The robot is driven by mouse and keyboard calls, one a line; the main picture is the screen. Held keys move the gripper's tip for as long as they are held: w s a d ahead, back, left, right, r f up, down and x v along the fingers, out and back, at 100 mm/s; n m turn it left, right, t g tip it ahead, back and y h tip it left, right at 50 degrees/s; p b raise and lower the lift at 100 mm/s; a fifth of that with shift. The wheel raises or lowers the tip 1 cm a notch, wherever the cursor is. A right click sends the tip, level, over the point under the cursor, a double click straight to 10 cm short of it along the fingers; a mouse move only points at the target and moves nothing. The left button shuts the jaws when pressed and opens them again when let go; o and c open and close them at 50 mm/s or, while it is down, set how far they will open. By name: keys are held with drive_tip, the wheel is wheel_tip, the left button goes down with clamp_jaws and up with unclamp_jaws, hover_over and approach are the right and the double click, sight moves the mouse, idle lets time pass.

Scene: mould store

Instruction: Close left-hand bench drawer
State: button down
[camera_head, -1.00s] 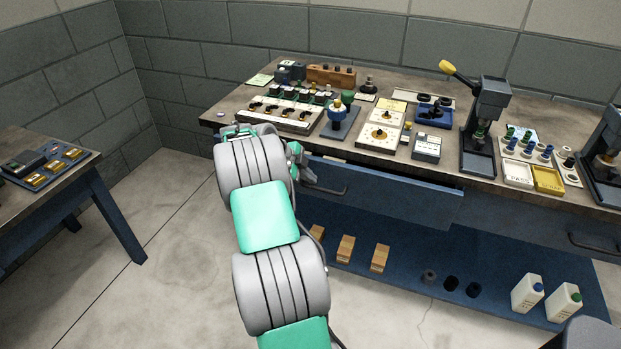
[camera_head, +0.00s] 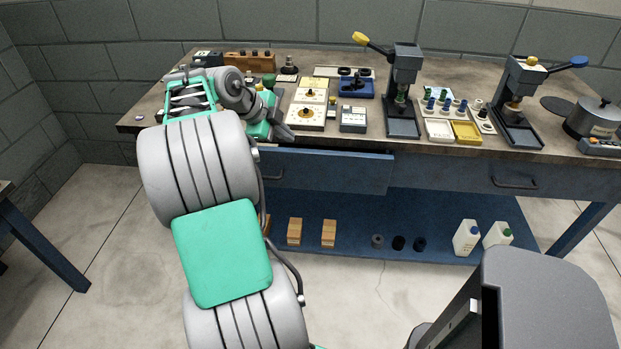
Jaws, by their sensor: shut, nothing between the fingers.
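The left-hand bench drawer (camera_head: 335,172) is a blue front under the wooden bench top. It stands out a little from the bench, its top edge and right end showing forward of the frame, so it is partly open. Its dark handle (camera_head: 272,177) is partly hidden by my arm. My gripper (camera_head: 287,134) is at the bench's front edge, above the left part of the drawer. It is shut and empty. I cannot tell whether it touches the drawer or bench. My arm hides the drawer's left end.
The bench top (camera_head: 300,145) carries dial gauges, a black press (camera_head: 402,95) and small trays near the front edge. A right-hand drawer (camera_head: 500,178) sits flush. The lower shelf (camera_head: 350,220) holds wooden blocks and white bottles. Another table (camera_head: 45,245) stands at left.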

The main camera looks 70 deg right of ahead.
drive_tip(key=s+a+f, duration=0.2)
drive_tip(key=s, duration=0.2)
drive_tip(key=n, duration=0.4)
approach(316, 178)
drive_tip(key=s+a+f, duration=0.2)
drive_tip(key=s+f, duration=0.2)
drive_tip(key=s, duration=0.1)
drive_tip(key=d, duration=0.2)
drive_tip(key=w+d, duration=0.1)
drive_tip(key=d, duration=0.1)
drive_tip(key=shift+d+f, duration=0.1)
drive_tip(key=shift+f, duration=0.15)
drive_tip(key=shift+w+d, duration=0.15)
drive_tip(key=shift+d, duration=0.25)
